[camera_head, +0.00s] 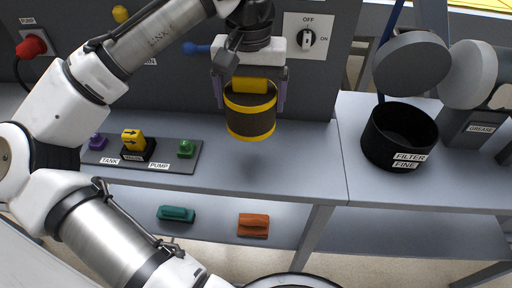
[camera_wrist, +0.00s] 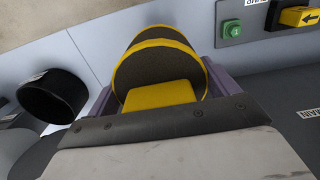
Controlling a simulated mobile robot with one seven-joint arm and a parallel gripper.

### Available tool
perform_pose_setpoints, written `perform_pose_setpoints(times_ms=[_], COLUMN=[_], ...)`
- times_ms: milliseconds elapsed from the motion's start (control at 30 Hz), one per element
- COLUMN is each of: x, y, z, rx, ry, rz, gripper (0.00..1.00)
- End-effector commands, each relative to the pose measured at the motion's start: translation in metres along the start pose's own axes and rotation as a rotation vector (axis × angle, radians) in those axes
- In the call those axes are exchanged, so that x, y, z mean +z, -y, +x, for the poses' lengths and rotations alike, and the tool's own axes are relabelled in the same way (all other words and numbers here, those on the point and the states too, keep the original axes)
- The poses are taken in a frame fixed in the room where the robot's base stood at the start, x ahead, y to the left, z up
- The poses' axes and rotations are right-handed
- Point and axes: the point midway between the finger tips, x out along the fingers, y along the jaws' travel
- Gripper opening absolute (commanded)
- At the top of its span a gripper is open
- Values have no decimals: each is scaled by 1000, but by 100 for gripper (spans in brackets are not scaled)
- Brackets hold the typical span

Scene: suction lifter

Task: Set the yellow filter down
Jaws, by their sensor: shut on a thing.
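The yellow filter (camera_head: 250,114) is a dark brown cylinder with yellow bands at its rims and a yellow block on top. My gripper (camera_head: 249,88) is shut on that block, with a purple finger on either side. The filter hangs upright in front of the grey back panel, and seems to be above the grey bench (camera_head: 290,150). In the wrist view the filter (camera_wrist: 158,62) shows between the fingers, with its yellow block (camera_wrist: 160,95) nearest. Its underside is hidden.
A black round bin labelled FILTER FINE (camera_head: 400,137) stands right, its round lid (camera_head: 411,64) raised; a GREASE container (camera_head: 466,125) is beside it. A control strip (camera_head: 187,163) with a yellow switch lies left. The bench between is clear. An OFF/ON switch (camera_head: 307,39) is on the panel.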

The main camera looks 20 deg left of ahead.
Motion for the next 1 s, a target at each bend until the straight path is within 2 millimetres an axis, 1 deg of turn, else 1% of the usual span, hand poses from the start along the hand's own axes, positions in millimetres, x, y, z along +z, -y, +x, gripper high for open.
perform_pose_setpoints(times_ms=[33, 100, 200, 300, 467, 733, 833, 1000], x=[1, 1, 1, 1, 0, 0, 0, 0], y=[1, 1, 1, 1, 0, 1, 0, 0], z=[14, 33, 57, 74, 87, 124, 129, 128], rx=[-3, -2, -3, -2, -2, -2, -2, -2], ry=[2, 2, 2, 0, -1, 0, -1, -1], rz=[-2, -2, -2, -1, -1, -1, -1, -1], gripper=[62, 62, 62, 62, 62, 62, 62, 62])
